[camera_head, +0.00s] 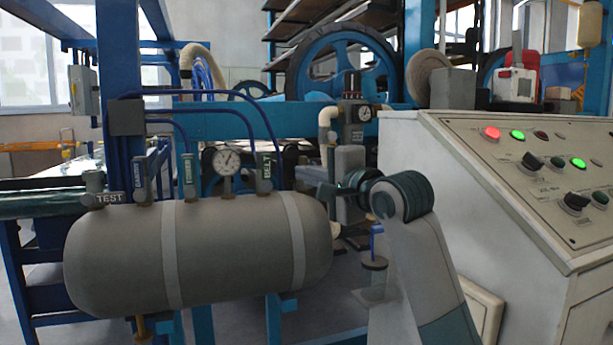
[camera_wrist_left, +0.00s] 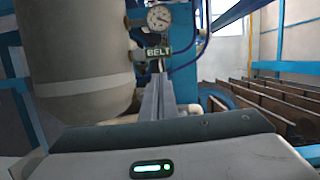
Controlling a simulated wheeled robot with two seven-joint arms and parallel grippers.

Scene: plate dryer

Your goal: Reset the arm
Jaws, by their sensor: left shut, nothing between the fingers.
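My left arm rises from the bottom of the head view and bends at a dark green joint. My left gripper (camera_head: 326,193) points left beside the right end of the grey tank (camera_head: 235,250). It is small and partly dark there. In the left wrist view my left gripper (camera_wrist_left: 160,85) shows its grey fingers together, with nothing held. The valve labelled BELT (camera_head: 264,172) stands on the tank, left of the gripper and apart from it in the head view. The BELT label (camera_wrist_left: 158,54) lies just beyond the fingertips in the wrist picture. My right gripper is not seen.
A pressure gauge (camera_head: 227,161) and several other labelled valves line the tank's top. A sloped control panel (camera_head: 540,185) with lit buttons and knobs fills the right side. A large blue wheel (camera_head: 340,65) and blue frames stand behind.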

